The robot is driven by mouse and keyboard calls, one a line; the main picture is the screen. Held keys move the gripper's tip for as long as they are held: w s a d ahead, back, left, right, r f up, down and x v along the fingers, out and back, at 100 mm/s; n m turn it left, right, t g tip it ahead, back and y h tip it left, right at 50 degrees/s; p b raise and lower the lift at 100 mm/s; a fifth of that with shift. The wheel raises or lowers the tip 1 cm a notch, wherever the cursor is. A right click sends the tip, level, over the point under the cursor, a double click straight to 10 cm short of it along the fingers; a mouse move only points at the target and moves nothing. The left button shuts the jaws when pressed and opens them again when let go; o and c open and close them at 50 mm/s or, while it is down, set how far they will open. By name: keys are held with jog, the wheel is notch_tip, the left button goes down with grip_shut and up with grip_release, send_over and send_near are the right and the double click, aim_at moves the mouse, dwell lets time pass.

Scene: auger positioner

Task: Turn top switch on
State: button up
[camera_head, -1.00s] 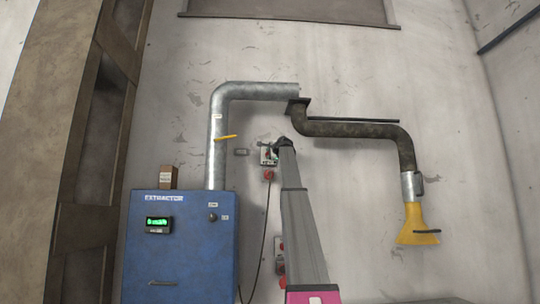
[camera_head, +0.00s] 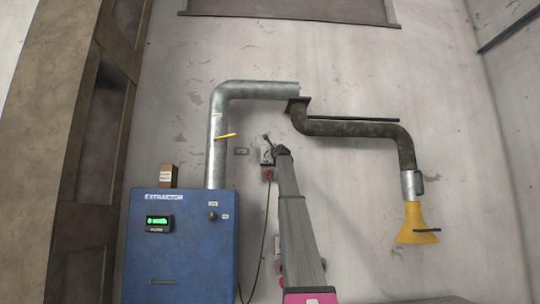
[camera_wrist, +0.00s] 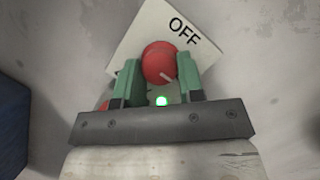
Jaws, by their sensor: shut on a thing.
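The top switch is a round red knob (camera_wrist: 158,62) on a tilted white plate (camera_wrist: 140,28) marked OFF. A pale mark shows on the knob's lower edge. My gripper (camera_wrist: 158,76) has its green fingers on both sides of the knob and is shut on it. A green light (camera_wrist: 162,100) glows between the fingers, below the knob. In the head view, my gripper (camera_head: 271,146) is at the upper wall switch box (camera_head: 265,156), partly covering it. The knob itself is too small to make out there.
A red-fronted fitting (camera_head: 267,174) sits just below the switch box, with a cable hanging down. The blue extractor cabinet (camera_head: 180,255) with a lit green display stands at left. A grey pipe (camera_head: 217,150) rises from it. A yellow hood (camera_head: 417,224) hangs at right.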

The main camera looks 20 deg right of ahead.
jog(key=shift+f+m, duration=0.15)
jog(key=shift+m, duration=0.25)
jog(key=o, duration=0.9)
jog(key=shift+s, duration=0.1)
jog(key=v, duration=1)
jog(key=shift+s+a, duration=0.1)
jog(key=shift+s, duration=0.25)
jog(key=shift+f, duration=0.1)
